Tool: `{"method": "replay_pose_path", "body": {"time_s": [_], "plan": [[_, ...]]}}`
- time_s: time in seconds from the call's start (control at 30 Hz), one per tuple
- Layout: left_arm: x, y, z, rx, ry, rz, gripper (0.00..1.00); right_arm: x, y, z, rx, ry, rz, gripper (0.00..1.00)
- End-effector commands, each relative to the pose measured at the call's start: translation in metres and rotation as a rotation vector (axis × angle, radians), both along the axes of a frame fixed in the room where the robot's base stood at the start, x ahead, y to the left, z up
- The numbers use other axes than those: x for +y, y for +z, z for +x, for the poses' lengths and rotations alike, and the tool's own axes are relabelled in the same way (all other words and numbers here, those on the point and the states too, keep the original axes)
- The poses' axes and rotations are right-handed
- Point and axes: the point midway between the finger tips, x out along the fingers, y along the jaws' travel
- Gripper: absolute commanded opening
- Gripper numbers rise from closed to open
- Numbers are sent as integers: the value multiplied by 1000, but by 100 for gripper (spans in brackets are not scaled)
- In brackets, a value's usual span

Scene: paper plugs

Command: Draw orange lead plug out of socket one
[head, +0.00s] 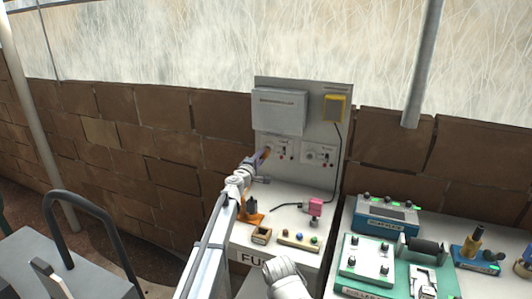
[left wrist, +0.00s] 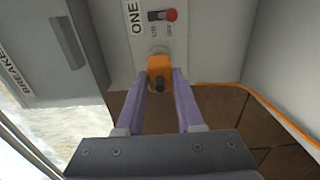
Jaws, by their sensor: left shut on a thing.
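The orange plug (left wrist: 160,72) is between the two purple fingers of my left gripper (left wrist: 159,82), which are shut on its sides. It sits at the pale round socket (left wrist: 159,50) under the label ONE (left wrist: 135,17). I cannot tell how deep the plug is seated. In the head view my left gripper (head: 262,158) reaches the left socket of the grey upright panel (head: 318,180), and the plug there is mostly hidden. The orange lead (left wrist: 268,106) runs off to the right in the left wrist view. My right gripper does not show.
A second socket (head: 318,155) is to the right on the panel. A grey breaker box (head: 279,113) and a yellow box (head: 334,108) are above. A pink plug (head: 315,207) and small parts are on the bench below. Instruments crowd the bench at right.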

Motion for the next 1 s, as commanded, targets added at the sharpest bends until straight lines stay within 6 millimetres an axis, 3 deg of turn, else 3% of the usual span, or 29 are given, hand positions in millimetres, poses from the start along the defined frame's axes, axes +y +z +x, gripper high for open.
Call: {"method": "replay_pose_path", "body": {"time_s": [1.0], "plan": [[7, 0, -16, 0, 0, 0, 0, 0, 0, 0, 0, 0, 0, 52]]}}
